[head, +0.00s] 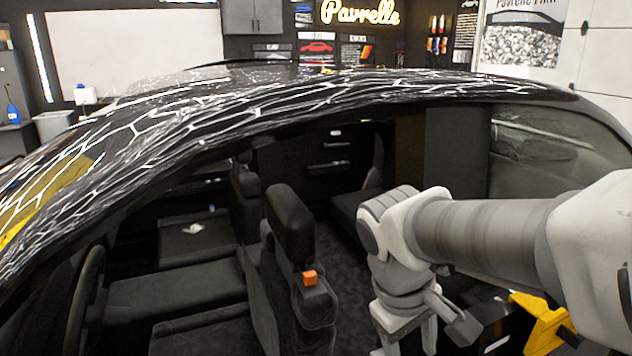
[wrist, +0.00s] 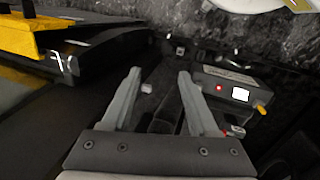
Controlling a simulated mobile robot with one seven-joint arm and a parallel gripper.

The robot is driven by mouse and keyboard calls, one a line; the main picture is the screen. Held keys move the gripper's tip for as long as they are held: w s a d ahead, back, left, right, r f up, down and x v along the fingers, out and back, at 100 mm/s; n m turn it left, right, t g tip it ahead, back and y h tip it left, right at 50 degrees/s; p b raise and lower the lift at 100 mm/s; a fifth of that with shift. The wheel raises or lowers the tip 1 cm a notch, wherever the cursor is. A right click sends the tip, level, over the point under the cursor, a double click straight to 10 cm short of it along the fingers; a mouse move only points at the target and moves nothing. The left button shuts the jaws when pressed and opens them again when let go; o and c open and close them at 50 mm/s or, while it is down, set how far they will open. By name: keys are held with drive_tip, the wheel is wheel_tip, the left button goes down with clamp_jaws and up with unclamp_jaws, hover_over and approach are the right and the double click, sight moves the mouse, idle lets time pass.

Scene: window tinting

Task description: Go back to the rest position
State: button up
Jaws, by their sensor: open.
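My arm reaches in from the right in the head view, in front of the car's open side. My gripper (head: 404,346) hangs down at the bottom of that view, right of the front seat, and its tips are cut off. In the wrist view my gripper (wrist: 160,74) shows two grey fingers spread apart with nothing between them. The car (head: 300,85) has a dark roof with white web-like lines.
A dark seat (head: 290,225) with an orange block (head: 309,278) stands left of my gripper. A yellow object (head: 545,322) is at lower right. The wrist view shows a dark device (wrist: 226,90) with a lit screen, right of my fingers, and a yellow-topped item (wrist: 28,35) at upper left.

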drive_tip(key=s+r+m+t+y+p, duration=0.2)
drive_tip(key=s+r+m+t, duration=0.2)
drive_tip(key=r, duration=0.3)
drive_tip(key=shift+s+d+m+t+y+p, duration=0.3)
drive_tip(key=shift+s+d+m+y, duration=0.1)
drive_tip(key=shift+s+m, duration=0.3)
drive_tip(key=shift+w+a, duration=0.1)
idle(0.6)
drive_tip(key=shift+a, duration=0.25)
